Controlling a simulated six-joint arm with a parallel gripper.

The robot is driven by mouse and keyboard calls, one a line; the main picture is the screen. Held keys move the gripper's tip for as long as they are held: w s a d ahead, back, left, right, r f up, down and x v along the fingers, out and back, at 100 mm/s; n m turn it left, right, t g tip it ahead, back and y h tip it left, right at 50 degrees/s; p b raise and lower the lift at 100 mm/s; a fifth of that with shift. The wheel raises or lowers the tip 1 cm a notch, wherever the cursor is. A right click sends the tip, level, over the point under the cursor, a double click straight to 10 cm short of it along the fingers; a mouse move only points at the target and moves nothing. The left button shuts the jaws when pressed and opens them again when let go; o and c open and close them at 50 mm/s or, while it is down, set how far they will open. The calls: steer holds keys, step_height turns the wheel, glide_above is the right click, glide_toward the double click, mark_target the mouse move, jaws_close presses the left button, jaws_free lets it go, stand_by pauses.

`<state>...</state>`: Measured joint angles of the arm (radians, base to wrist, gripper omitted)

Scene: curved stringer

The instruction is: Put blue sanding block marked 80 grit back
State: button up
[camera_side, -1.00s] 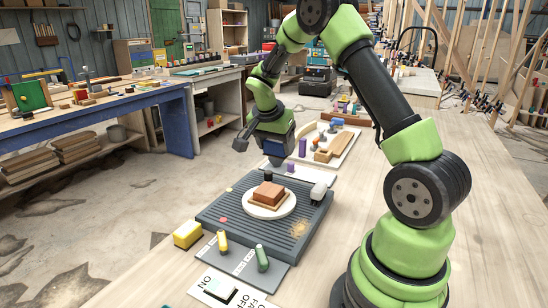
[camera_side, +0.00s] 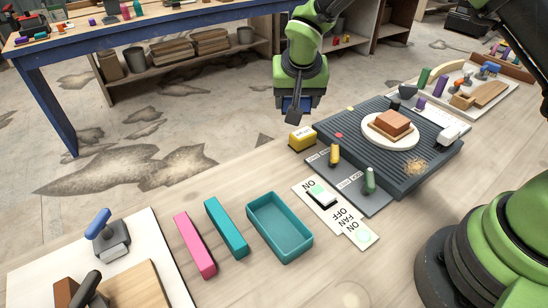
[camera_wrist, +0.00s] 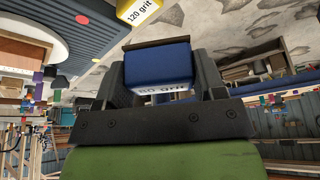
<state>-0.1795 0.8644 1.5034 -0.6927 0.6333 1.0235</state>
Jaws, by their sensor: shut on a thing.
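The blue sanding block (camera_wrist: 158,66) is between my gripper's fingers in the wrist view, with "80 grit" on its white face, seen upside down. My gripper (camera_wrist: 160,88) is shut on it. In the side view my gripper (camera_side: 296,112) hangs beyond the far left edge of the dark ridged board (camera_side: 350,128), and the block shows only as a small dark blue patch. A yellow block (camera_side: 302,138) lies beside the board's left corner, close to my gripper; in the wrist view it reads "120 grit" (camera_wrist: 138,10).
A white disc (camera_side: 372,137) with a brown block sits on the board. An empty teal tray (camera_side: 280,250), a teal bar (camera_side: 226,228) and a pink bar (camera_side: 195,246) lie in front. The fan switch panel (camera_side: 336,212) lies between tray and board.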

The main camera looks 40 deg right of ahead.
steer(key=n, duration=0.2)
glide_above(272, 156)
steer(key=s, duration=0.1)
steer(key=f, duration=0.6)
steer(key=shift+s+a+t+y, duration=0.2)
steer(key=shift+a+t+y, duration=0.05)
steer(key=shift+t+y, duration=0.05)
steer(key=shift+f, duration=2.45)
steer(key=shift+f, duration=0.1)
steer(key=o, duration=0.6)
steer(key=v, duration=1.2)
